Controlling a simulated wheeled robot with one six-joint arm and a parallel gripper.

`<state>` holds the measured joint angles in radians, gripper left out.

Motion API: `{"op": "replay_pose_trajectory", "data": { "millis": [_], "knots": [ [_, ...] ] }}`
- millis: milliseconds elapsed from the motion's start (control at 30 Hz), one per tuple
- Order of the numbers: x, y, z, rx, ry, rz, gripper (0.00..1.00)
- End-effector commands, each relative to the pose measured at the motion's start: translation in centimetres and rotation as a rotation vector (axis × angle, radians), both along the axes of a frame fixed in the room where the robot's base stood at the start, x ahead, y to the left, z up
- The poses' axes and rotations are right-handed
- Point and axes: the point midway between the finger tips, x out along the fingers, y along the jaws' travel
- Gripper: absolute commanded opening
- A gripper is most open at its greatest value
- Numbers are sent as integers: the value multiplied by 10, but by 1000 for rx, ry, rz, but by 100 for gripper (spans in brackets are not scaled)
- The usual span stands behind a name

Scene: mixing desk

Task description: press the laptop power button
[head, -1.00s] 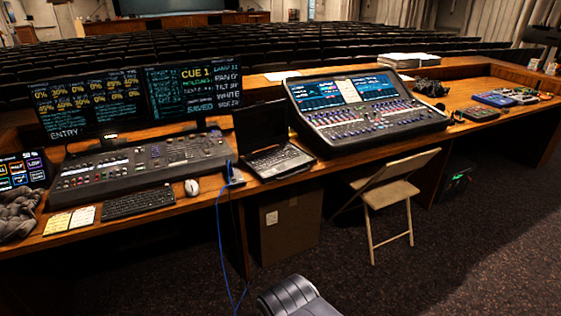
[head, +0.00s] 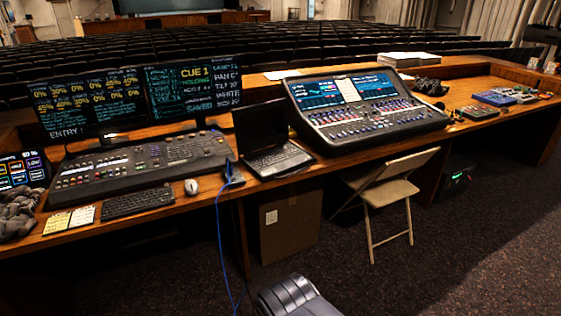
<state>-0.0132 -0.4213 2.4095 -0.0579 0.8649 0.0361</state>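The black laptop (head: 278,160) stands open on the wooden desk, between the lighting console and the sound mixer. Its screen (head: 260,127) is dark. Its keyboard faces the front edge of the desk. The power button is too small to tell at this distance. A grey rounded part of my own body shows at the bottom edge, below the desk and apart from the laptop. My gripper's fingers are not in view.
A folding chair (head: 389,190) and a cardboard box (head: 290,228) stand below. A blue cable (head: 220,240) hangs down the desk front. Dark carpet is open at the lower right.

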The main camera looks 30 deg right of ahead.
Motion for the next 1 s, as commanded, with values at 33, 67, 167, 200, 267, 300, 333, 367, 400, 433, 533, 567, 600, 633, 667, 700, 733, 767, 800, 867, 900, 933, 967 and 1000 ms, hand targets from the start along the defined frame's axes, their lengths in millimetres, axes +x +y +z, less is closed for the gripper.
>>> {"op": "replay_pose_trajectory", "data": {
  "millis": [33,67,167,200,267,300,333,367,400,433,533,567,600,633,667,700,733,767,800,867,900,933,967,1000],
  "knots": [
    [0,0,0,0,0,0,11],
    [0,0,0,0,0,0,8],
    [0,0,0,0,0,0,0],
    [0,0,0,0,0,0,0],
    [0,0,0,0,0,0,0],
    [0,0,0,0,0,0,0],
    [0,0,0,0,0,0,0],
    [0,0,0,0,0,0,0],
    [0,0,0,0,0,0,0],
    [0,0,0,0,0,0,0],
    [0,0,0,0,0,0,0],
    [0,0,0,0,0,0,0],
    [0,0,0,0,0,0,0],
    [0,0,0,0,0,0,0],
    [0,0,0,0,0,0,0],
    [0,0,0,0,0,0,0],
    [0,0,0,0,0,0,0],
    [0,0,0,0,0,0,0],
    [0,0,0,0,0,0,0],
    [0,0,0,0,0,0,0],
    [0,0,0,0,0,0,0],
    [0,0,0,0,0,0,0],
    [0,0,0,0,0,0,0],
    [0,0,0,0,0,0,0]
  ]
}}
